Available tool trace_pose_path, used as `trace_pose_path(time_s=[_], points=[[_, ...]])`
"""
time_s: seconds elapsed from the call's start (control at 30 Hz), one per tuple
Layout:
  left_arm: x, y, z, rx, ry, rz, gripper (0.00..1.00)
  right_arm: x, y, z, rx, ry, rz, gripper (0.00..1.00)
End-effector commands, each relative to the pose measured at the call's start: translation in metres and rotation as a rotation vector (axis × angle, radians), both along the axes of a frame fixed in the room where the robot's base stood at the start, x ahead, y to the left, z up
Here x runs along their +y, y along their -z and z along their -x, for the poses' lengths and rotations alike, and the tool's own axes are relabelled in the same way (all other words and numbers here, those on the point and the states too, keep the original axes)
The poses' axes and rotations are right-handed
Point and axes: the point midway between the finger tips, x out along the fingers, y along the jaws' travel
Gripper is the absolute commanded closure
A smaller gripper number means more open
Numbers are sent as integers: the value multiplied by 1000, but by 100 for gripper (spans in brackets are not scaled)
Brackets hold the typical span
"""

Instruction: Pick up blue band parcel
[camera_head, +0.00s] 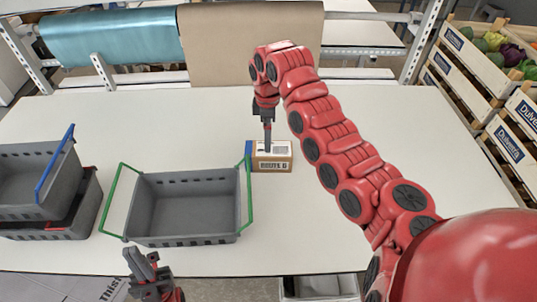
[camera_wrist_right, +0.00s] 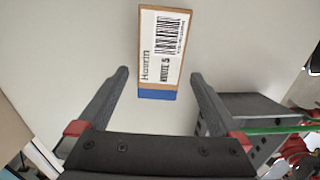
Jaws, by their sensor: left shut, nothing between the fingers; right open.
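The blue band parcel (camera_head: 275,163) is a small cardboard box with a white label and "ROUTE 6" on its front. It lies on the white table just right of the green-handled crate, its blue band at its left end. My right gripper (camera_head: 267,145) points down over it. In the right wrist view the open fingers (camera_wrist_right: 160,85) are empty, and the parcel (camera_wrist_right: 163,55) lies beyond the fingertips with its blue end nearest. I cannot tell the exact gap. My left gripper (camera_head: 142,262) is shut and empty at the table's front edge.
A grey crate with green handles (camera_head: 185,240) stands left of the parcel, close to it. Grey stacked crates (camera_head: 40,235) stand at the far left. Brown paper and teal rolls (camera_head: 110,38) hang at the back. Vegetable crates (camera_head: 465,60) stand at the right.

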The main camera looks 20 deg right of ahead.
Motion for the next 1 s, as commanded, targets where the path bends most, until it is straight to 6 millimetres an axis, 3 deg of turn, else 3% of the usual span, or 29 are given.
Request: trace_pose_path(time_s=[0.2,0.47,0.8,1.0], points=[[0,-5,0,0,0,0,100,0,22,0,2,1,-2,0],[0,-10,0,0,0,0,100,1,33,0,0,1,-3,0],[0,-33,0,0,0,0,100,-2,72,1,3,1,2,0],[0,-32,0,0,0,0,100,-2,78,0,-1,1,3,0]])
